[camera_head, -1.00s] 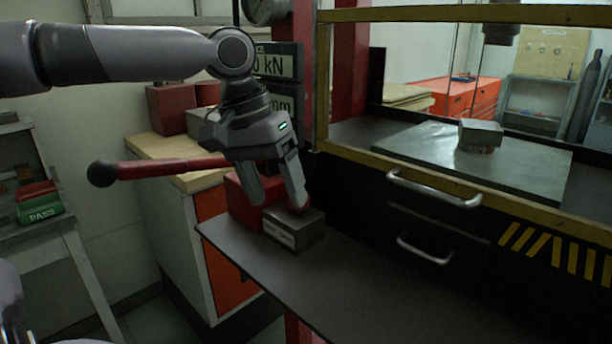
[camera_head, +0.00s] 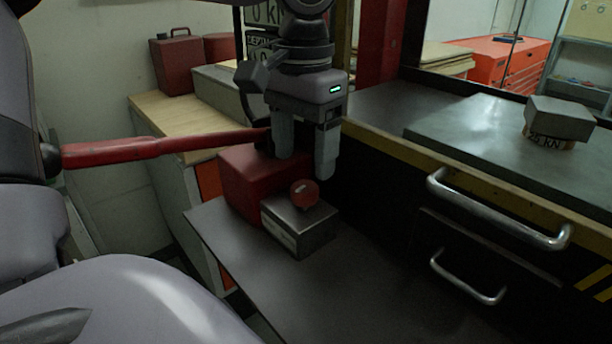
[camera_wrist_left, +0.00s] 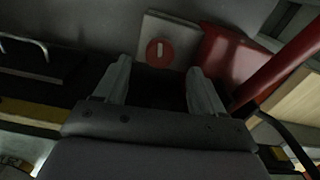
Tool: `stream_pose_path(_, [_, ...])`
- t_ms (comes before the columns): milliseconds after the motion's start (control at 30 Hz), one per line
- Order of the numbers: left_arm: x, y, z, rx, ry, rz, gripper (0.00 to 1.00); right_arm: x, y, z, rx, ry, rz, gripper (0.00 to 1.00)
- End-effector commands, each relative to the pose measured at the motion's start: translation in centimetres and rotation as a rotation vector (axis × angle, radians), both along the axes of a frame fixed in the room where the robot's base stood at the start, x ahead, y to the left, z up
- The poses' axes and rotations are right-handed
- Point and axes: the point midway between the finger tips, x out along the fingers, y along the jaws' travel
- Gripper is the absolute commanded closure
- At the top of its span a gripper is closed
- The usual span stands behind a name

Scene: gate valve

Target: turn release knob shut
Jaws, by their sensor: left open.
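The release knob (camera_head: 304,193) is a round red knob with a pale slot mark on top of a small grey metal block (camera_head: 300,228) on the dark shelf. In the left wrist view the red knob (camera_wrist_left: 160,52) shows from above, its pale mark running up and down the picture, beyond and between the fingertips. My left gripper (camera_head: 304,168) is open and empty, fingers pointing down, above and behind the knob and apart from it. It also shows in the left wrist view (camera_wrist_left: 158,75). My right gripper is not in view.
A red box (camera_head: 245,180) stands beside the grey block, with a long red lever (camera_head: 160,148) reaching left. The dark shelf (camera_head: 250,275) is bare in front. Drawer handles (camera_head: 490,212) stick out at the right.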

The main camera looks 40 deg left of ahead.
Motion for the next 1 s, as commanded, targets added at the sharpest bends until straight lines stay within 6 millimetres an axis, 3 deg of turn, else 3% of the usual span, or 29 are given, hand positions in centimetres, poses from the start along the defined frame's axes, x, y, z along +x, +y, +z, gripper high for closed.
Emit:
stream_pose_path(100, [-0.1,0.0,-2.2,0.001,0.003,-0.001,0.3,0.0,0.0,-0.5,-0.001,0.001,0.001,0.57])
stream_pose_path(300, [0.0,0.0,-4.6,0.0,0.001,0.001,0.3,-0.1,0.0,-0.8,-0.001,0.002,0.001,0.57])
stream_pose_path(667, [0.0,0.0,-5.2,-0.001,-0.001,0.001,0.3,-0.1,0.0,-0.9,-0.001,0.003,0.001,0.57])
stream_pose_path(833, [0.0,0.0,-5.2,-0.001,-0.001,0.001,0.82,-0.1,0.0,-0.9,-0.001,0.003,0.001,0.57])
stream_pose_path(867, [0.0,0.0,-5.2,-0.001,-0.001,0.001,0.87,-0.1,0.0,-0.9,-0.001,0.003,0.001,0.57])
stream_pose_path(1000, [0.0,0.0,-5.1,-0.001,-0.001,-0.003,0.86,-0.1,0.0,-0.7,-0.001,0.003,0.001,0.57])
